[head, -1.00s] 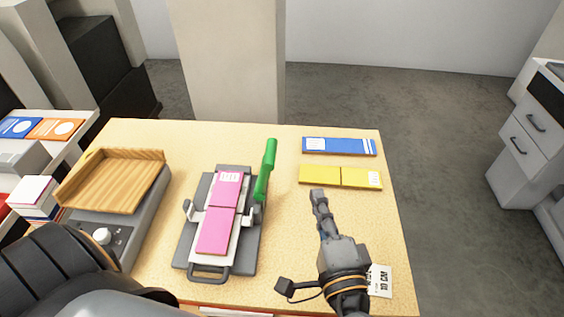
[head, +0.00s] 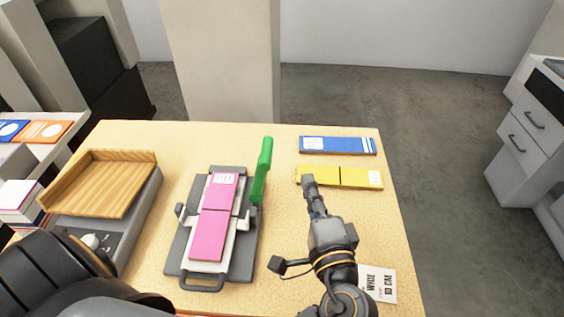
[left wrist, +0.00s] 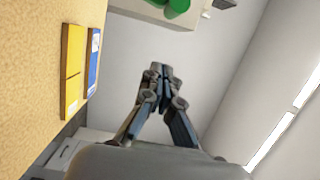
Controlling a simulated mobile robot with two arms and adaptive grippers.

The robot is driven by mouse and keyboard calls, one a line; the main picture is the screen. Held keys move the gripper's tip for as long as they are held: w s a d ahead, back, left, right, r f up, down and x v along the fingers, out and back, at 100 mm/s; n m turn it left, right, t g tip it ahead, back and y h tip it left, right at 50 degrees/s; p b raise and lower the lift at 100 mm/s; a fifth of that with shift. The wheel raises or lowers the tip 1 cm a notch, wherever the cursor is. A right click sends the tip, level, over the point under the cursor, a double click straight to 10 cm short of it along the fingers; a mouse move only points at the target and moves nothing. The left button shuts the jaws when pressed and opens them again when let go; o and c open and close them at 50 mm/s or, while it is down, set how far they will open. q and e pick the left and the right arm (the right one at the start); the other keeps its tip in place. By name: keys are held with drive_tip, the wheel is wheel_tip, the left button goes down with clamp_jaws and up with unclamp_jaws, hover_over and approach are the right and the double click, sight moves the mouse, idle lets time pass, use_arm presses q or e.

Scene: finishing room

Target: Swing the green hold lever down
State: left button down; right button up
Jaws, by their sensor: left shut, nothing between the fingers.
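The green hold lever (head: 262,170) stands raised at the right side of a grey clamp fixture (head: 242,250), with a pink two-part piece (head: 209,233) lying on it. Part of the green lever also shows at the top of the left wrist view (left wrist: 177,7). My left gripper (head: 308,181) is shut and empty. In the head view it is to the right of the lever, apart from it, near the yellow piece. Its closed fingers (left wrist: 158,73) show in the left wrist view. My right gripper is not in view.
A yellow piece (head: 360,178) and a blue piece (head: 350,146) lie at the right back of the table. A wooden tray (head: 90,192) on a grey machine stands at the left. A printed card (head: 380,285) lies at front right. The table behind the fixture is clear.

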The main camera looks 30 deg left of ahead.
sight(261, 172)
use_arm(q)
drive_tip(key=w+a, duration=0.3)
drive_tip(key=a, duration=0.4)
drive_tip(key=shift+a, duration=0.25)
